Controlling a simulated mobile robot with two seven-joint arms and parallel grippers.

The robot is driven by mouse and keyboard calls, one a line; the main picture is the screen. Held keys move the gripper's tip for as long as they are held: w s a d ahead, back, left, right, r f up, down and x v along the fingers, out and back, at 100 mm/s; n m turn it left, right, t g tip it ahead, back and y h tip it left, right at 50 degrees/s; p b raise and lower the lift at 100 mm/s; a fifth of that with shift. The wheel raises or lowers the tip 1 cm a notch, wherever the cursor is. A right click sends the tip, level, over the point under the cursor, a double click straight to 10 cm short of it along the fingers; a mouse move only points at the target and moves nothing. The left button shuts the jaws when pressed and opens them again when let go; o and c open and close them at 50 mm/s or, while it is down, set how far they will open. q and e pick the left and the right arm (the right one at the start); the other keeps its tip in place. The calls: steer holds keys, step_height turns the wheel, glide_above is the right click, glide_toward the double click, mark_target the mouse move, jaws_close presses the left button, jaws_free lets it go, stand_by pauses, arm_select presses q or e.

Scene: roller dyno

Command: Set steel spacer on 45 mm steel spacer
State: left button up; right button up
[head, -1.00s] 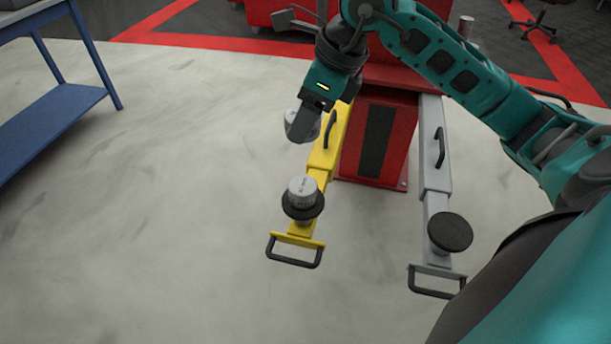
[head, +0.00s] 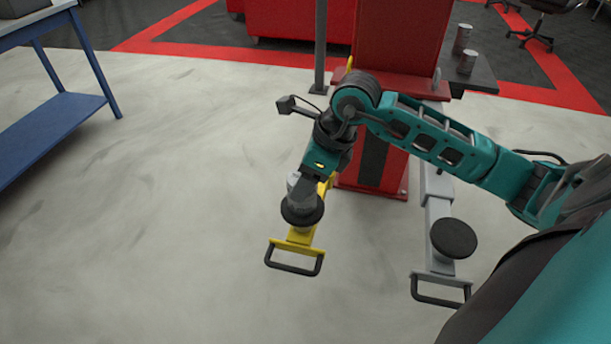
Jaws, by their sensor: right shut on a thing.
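My right gripper (head: 301,186) is shut on a light grey steel spacer (head: 292,182), mostly covered by the fingers. It is over the round black pad (head: 303,212) at the outer end of the yellow lift arm (head: 301,236). The 45 mm steel spacer (head: 298,205) sits on this pad, largely hidden by the gripper and the held spacer. The held spacer appears right above it; I cannot tell whether the two touch. My left gripper is not in view.
A grey lift arm (head: 437,215) with an empty black pad (head: 453,238) stands to the right. The red lift post (head: 384,165) is behind. Two metal cylinders (head: 467,62) stand on a dark shelf. A blue table (head: 60,115) is at left; the floor between is clear.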

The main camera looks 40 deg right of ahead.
steer(key=shift+f, duration=0.15)
steer(key=o, duration=1.2)
steer(key=shift+o, duration=0.2)
steer(key=shift+d+r, duration=0.1)
steer(key=shift+r, duration=0.35)
arm_select(q)
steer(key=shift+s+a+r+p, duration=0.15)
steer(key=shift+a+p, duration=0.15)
steer(key=shift+p, duration=0.25)
arm_select(e)
steer(key=v, duration=1.1)
steer(key=shift+s+r, duration=0.15)
steer(key=shift+r, duration=0.05)
